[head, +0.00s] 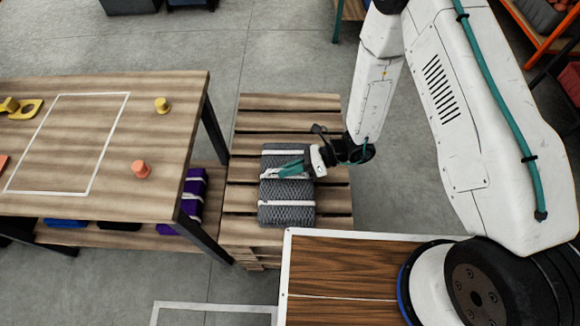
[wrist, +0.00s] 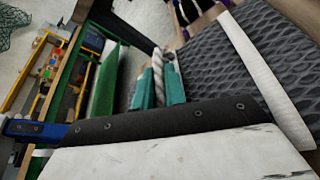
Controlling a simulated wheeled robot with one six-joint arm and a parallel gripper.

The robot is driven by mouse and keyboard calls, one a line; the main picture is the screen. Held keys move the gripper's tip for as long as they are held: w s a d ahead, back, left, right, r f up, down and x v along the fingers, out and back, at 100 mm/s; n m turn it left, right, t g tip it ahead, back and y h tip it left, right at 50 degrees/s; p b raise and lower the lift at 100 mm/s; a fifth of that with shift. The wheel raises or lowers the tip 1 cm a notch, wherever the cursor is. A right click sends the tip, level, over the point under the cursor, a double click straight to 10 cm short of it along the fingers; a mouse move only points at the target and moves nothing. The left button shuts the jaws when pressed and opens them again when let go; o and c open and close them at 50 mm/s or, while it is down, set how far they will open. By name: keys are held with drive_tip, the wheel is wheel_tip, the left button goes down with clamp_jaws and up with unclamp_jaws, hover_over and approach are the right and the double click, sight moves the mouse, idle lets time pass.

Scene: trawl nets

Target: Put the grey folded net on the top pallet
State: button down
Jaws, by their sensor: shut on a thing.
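The grey folded net (head: 286,210) is a dark mesh bundle with white bands. It lies over the slats of the top pallet (head: 334,234), in the middle of the head view; I cannot tell whether it rests fully on them. My gripper (head: 284,171) reaches in from the right over the net's middle. In the wrist view its teal fingers (wrist: 158,88) are shut on a twisted white rope at the net's edge, and the net's mesh (wrist: 228,62) fills the right side. The fingers hide part of the rope.
A wooden table (head: 40,150) with a white outlined rectangle stands left of the pallets, bearing yellow and orange pieces. Purple bundles (head: 190,200) lie on its lower shelf. A wooden-topped surface with white edging (head: 340,268) is in front. Grey floor is clear behind the pallets.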

drive_tip(key=c, duration=1.5)
unclamp_jaws()
drive_tip(key=shift+o, duration=0.2)
drive_tip(key=v, duration=1.2)
wheel_tip(320, 180, up, 13)
drive_tip(key=d+n+g+h, duration=0.1)
drive_tip(key=d+n+h, duration=0.1)
drive_tip(key=n, duration=0.4)
drive_tip(key=s+d+r+n+h, duration=0.1)
drive_tip(key=d+r+n+h, duration=0.15)
drive_tip(key=r, duration=0.25)
drive_tip(key=s+d+r+n+h, duration=0.1)
drive_tip(key=s+r+n, duration=0.1)
drive_tip(key=r+n, duration=0.3)
drive_tip(key=s+d+r+n+t+h, duration=0.6)
drive_tip(key=s+d+r+n+h, duration=0.2)
drive_tip(key=s+d+r, duration=0.5)
wheel_tip(320, 180, up, 3)
drive_tip(key=shift+s+d+r, duration=0.15)
drive_tip(key=shift+s+d, duration=0.25)
drive_tip(key=shift+s, duration=0.15)
